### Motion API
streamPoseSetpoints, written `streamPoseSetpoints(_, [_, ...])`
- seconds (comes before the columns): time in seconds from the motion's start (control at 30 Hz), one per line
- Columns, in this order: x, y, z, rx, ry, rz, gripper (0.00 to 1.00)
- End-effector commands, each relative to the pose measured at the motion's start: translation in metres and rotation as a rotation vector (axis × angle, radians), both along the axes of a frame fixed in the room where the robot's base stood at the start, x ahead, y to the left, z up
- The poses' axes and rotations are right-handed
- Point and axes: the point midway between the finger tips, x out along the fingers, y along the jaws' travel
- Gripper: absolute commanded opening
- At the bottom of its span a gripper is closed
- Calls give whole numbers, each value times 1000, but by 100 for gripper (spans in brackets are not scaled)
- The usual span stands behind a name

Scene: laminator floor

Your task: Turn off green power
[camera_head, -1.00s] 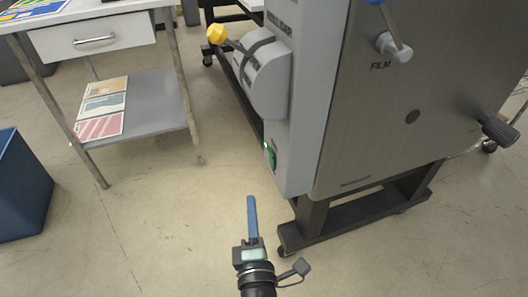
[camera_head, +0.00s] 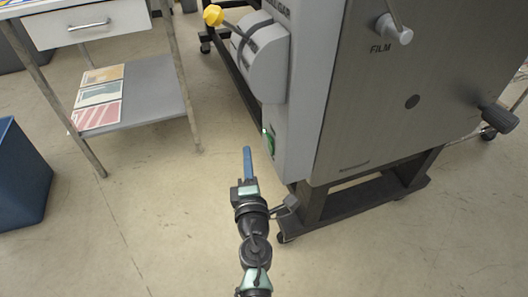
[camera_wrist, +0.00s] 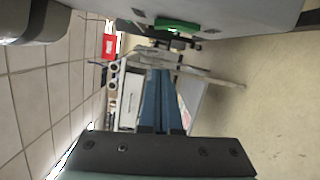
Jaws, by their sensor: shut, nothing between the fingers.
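The green power switch (camera_head: 270,143) sits low on the narrow light-grey side of the laminator (camera_head: 300,95). It also shows in the wrist view (camera_wrist: 177,25), at the top, on the machine's grey housing. My gripper (camera_head: 247,150) has blue fingers and is shut and empty. In the head view its fingertips appear just left of the switch; I cannot tell the exact gap. In the wrist view the fingers (camera_wrist: 157,72) point up the picture, below the switch, and do not appear to touch it.
A yellow knob (camera_head: 213,15) on a lever sticks out from the machine's upper left. The laminator's dark wheeled stand (camera_head: 365,208) is right of my arm. A steel-legged table with a shelf (camera_head: 150,95) stands left, and a blue bin (camera_head: 20,180) at far left. Open floor lies between.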

Motion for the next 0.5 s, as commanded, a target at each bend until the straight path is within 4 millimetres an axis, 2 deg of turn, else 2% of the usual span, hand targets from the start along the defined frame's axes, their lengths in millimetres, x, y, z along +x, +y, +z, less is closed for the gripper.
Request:
streamPoseSetpoints(0.03, [6, -5, 1, 0, -1, -4, 0])
streamPoseSetpoints(0.2, [12, -28, 4, 0, -1, -3, 0])
streamPoseSetpoints(0.5, [15, -38, 5, 0, 0, 0, 0])
